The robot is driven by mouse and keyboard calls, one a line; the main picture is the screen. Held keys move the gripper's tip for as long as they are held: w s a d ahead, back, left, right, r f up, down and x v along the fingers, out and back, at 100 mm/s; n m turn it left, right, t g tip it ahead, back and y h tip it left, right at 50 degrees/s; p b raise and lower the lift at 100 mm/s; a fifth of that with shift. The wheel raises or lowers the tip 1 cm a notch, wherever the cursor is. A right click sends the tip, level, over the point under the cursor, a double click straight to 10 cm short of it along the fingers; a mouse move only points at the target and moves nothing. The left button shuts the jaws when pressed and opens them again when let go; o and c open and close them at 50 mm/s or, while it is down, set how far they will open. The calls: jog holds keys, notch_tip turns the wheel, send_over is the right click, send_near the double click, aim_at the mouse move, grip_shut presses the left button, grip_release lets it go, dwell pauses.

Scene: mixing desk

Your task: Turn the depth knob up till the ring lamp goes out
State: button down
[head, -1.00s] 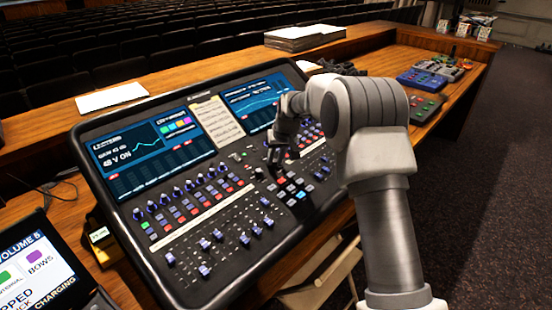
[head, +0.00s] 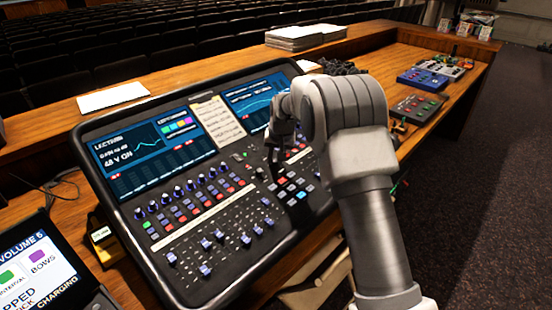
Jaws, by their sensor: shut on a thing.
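The mixing desk (head: 182,293) is a dark tilted console with two screens, rows of knobs and faders. My gripper (head: 272,178) points down at the middle of its panel, right of the left-hand knob rows. Its fingers look close together at the panel, shut on a small knob that they mostly hide. I cannot read any label there, so I cannot tell from the picture that it is the depth knob. I cannot make out a ring lamp near the fingers; my gripper and wrist cover part of that area.
Lit square pads (head: 301,195) sit just right of my gripper. A tablet (head: 35,270) stands at the lower left. Papers (head: 112,97) lie behind the desk. A blue box (head: 422,79) and a dark box with buttons (head: 418,107) are on the right counter.

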jog(key=c, duration=0.7)
grip_release()
jog(key=v, duration=1.7)
jog(key=shift+r+p, duration=0.2)
jog(key=shift+p, duration=0.2)
jog(key=shift+s, duration=0.15)
